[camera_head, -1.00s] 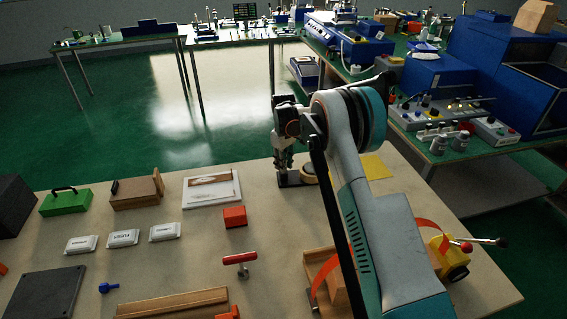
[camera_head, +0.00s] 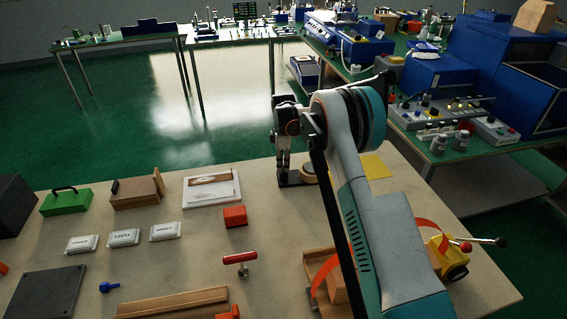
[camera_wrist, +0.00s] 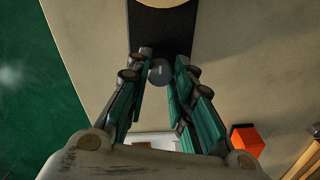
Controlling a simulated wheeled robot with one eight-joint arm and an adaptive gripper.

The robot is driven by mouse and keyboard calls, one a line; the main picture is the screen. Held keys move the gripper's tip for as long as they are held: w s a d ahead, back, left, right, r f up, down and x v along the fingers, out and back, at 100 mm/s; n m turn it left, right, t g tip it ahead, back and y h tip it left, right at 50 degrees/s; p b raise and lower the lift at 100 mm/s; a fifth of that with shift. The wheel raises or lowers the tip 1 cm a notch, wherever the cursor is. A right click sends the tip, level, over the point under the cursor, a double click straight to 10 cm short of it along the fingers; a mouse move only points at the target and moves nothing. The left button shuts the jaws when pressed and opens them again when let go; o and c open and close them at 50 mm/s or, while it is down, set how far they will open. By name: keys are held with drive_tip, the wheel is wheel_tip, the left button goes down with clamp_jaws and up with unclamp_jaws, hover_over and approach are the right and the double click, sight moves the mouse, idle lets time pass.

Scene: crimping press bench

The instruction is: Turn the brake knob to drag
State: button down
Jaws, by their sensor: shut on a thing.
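The brake knob (camera_wrist: 160,72) is a small grey round cap in the wrist view, at the near end of a dark base plate (camera_wrist: 165,32). My gripper (camera_wrist: 160,70) points down over it and is shut on it, with a finger on either side. A pale round piece (camera_wrist: 165,4) sits farther along the plate, cut off by the frame. In the head view my gripper (camera_head: 283,170) stands at the left end of the dark base (camera_head: 290,181), near the table's far edge. The knob is hidden there by the fingers, and I cannot read any marking for its setting.
An orange block (camera_wrist: 246,140) and a white framed board (camera_head: 212,187) lie nearby. A red-handled tool (camera_head: 240,258), white labelled blocks (camera_head: 122,237) and a yellow device (camera_head: 450,260) are farther off. Bare tabletop (camera_head: 270,215) lies in front of the base.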

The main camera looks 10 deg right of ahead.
idle(0.5)
drive_tip(key=c, duration=1.4)
unclamp_jaws()
drive_tip(key=shift+o, duration=0.2)
wheel_tip(320, 180, up, 12)
